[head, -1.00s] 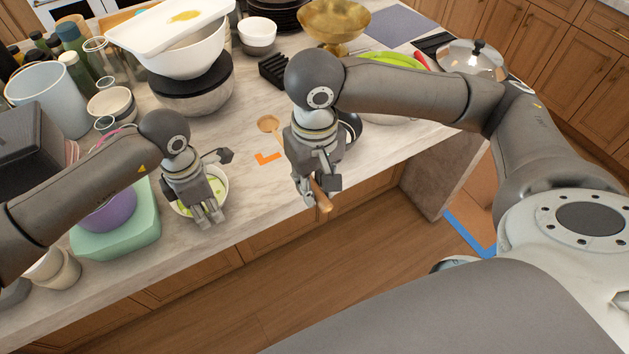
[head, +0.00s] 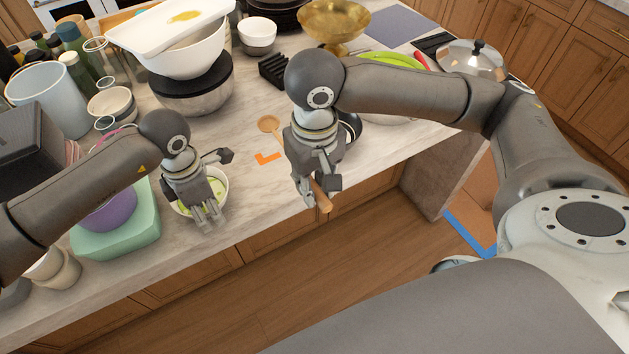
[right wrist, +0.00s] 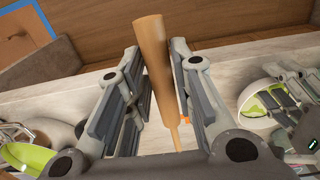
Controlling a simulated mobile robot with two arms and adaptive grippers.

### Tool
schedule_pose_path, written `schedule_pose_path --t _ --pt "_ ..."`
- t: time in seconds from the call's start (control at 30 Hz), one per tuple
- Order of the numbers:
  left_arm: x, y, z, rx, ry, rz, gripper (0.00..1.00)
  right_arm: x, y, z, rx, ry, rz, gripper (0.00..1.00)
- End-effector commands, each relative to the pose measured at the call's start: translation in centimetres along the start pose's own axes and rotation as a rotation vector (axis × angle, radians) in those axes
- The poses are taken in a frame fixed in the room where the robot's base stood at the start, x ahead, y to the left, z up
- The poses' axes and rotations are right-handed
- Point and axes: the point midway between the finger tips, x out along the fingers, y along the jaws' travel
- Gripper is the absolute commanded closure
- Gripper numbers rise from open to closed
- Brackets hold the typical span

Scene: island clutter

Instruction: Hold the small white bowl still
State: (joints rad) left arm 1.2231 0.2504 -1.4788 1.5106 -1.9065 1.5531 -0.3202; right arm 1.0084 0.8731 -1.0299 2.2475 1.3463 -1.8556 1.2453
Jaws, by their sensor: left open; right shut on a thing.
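The small white bowl (head: 223,187), with green inside, stands at the counter's front edge on the left of the head view. My left gripper (head: 208,212) is open at it, fingers pointing down and hiding part of it. I cannot tell whether a finger touches the bowl wall. In the right wrist view the bowl (right wrist: 246,99) shows at the right, with the left gripper over it. My right gripper (head: 315,192) is shut on the handle of a wooden spoon (head: 268,124). The handle (right wrist: 151,55) stands between its fingers in the right wrist view.
A mint green block (head: 130,235) with a purple bowl (head: 108,212) on it is left of the white bowl. Stacked bowls (head: 195,95) stand behind. An orange corner mark (head: 267,159) lies on clear counter (head: 240,200) between my grippers. Brass bowl (head: 335,22) at the back.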

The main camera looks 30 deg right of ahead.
Motion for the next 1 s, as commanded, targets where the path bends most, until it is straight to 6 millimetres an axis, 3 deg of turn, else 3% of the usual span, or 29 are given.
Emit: schedule_pose_path --t 0.13,0.27,0.7,1.0 --pt "-0.2 0.0 0.0 0.000 0.001 -0.001 0.55 0.0 0.0 0.0 0.000 0.000 0.000 1.00" --pt "-1.6 0.1 0.0 0.000 -0.001 0.002 0.55 0.0 0.0 0.0 0.000 0.000 0.000 1.00" --pt "-10.3 0.1 0.0 -0.001 -0.001 0.003 0.55 0.0 0.0 0.0 0.000 0.000 0.000 1.00" --pt "-12.0 0.0 0.0 0.000 0.000 0.000 0.55 0.0 0.0 0.0 0.000 0.000 0.000 1.00"
